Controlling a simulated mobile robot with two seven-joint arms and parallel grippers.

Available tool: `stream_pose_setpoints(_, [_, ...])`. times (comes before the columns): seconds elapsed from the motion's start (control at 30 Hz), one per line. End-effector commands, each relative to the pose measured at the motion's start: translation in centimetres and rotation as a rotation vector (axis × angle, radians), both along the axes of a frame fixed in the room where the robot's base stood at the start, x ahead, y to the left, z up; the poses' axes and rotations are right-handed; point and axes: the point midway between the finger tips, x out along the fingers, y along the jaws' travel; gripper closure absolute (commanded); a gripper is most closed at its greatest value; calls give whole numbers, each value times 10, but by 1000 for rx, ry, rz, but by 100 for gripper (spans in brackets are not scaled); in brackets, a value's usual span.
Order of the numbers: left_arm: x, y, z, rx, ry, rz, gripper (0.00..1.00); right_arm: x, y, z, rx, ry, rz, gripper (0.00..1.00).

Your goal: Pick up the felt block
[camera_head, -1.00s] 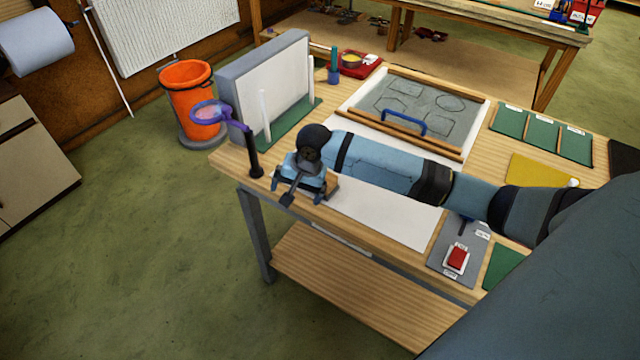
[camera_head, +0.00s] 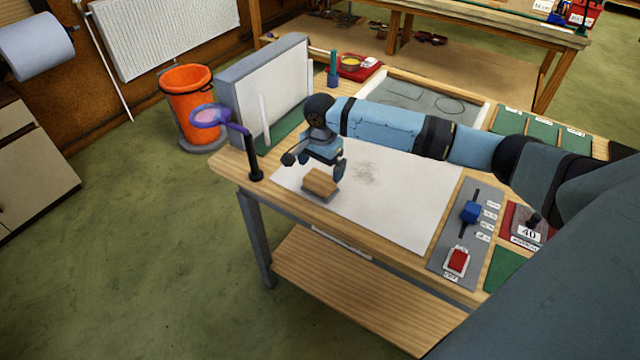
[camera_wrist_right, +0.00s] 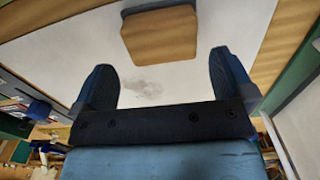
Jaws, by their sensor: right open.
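The felt block (camera_head: 320,182) has a brown wooden back and a thin grey layer beneath. It lies on the white sheet (camera_head: 400,205) near the table's front left edge. My right gripper (camera_head: 314,169) is open and empty, just behind and above the block. In the right wrist view the block (camera_wrist_right: 160,35) shows at the top, beyond the two spread fingers (camera_wrist_right: 160,85), with a clear gap between. My left gripper is not in view.
A purple-rimmed magnifier (camera_head: 210,116) on a black post (camera_head: 252,158) stands left of the block. A grey upright panel (camera_head: 265,90) is behind it. A grey control plate (camera_head: 455,235) with a blue knob and red switch lies right. A grey smudge (camera_head: 365,172) marks the sheet.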

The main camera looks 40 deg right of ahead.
Motion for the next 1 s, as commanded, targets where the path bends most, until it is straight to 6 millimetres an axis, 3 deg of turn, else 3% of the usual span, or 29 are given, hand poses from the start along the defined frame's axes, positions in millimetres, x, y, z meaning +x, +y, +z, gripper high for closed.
stream_pose_setpoints(0.4, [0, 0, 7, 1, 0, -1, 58, 0, 2, -50, 0, 1, 0, 0])
stream_pose_setpoints(0.67, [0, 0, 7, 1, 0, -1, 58, 0, 2, -53, 0, -1, 1, 0])
stream_pose_setpoints(0.83, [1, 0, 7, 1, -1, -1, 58, 0, 2, -53, 0, -1, 1, 39])
stream_pose_setpoints(1.0, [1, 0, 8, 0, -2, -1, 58, 0, 2, -52, 0, -1, 0, 41])
